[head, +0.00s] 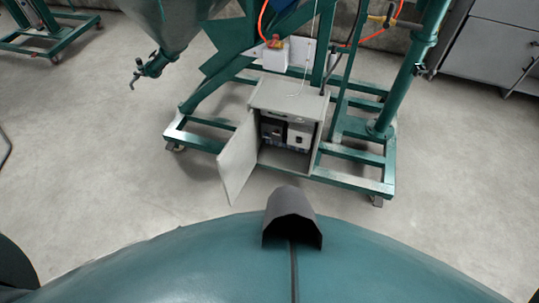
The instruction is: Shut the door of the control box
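The control box (291,98) is a light grey cabinet on the green wheeled frame, at the upper middle of the head view. Its door (239,158) is hinged at the left front edge and stands wide open, swung out to the left. Dark and white electrical parts (286,133) show inside the box. Neither of my grippers is in the head view, and nothing touches the door.
The green frame (352,178) on castors carries the box, with a round post (411,85) at its right. A grey hopper (172,20) hangs at the upper left. Grey cabinets (496,45) stand at the upper right. The concrete floor (110,170) is clear in front.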

